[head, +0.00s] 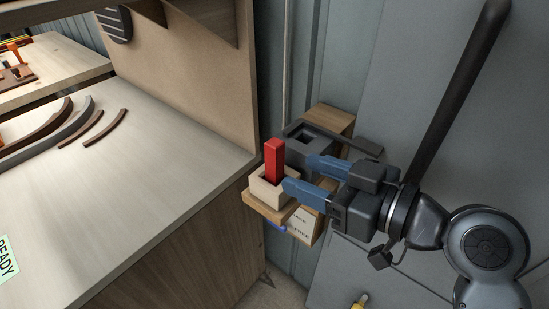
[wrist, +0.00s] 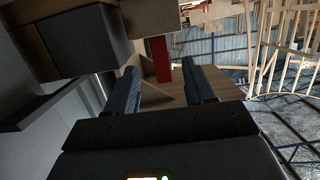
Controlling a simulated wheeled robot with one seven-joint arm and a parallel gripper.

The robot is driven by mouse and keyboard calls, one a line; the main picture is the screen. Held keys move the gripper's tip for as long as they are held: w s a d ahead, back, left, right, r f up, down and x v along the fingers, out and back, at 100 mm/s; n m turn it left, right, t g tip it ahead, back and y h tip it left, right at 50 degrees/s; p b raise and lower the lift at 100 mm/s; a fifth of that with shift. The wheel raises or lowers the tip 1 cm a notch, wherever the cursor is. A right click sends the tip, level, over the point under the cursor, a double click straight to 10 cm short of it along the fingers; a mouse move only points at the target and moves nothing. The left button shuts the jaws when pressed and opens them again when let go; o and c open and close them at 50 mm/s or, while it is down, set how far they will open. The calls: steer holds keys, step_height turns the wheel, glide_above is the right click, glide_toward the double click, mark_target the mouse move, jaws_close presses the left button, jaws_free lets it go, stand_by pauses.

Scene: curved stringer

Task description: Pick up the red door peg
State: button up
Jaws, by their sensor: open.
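The red door peg (head: 274,160) stands upright in a small light wooden socket box (head: 268,190) on a wooden shelf beside the workbench. My gripper (head: 299,174) is open, with its two blue fingers pointing left toward the peg. In the head view the near fingertip is close to the socket box; I cannot tell if they touch. In the wrist view the peg (wrist: 160,60) shows beyond and between the two blue fingers (wrist: 158,78), with nothing held. The lower part of the peg is hidden inside the box.
A dark grey box (head: 309,150) with an open top stands just behind the socket box, close to my far finger. The workbench (head: 150,180) with curved strips (head: 45,130) lies to the left. A wooden panel (head: 190,75) rises at its back edge, and a grey wall is behind.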

mark_target(280, 164)
steer(key=p+x, duration=0.1)
steer(key=x, duration=0.5)
steer(key=shift+w+a+r, duration=0.1)
steer(key=shift+a+r, duration=0.05)
steer(key=shift+w+a, duration=0.25)
steer(key=shift+a, duration=0.05)
steer(key=shift+c, duration=0.5)
jaws_close()
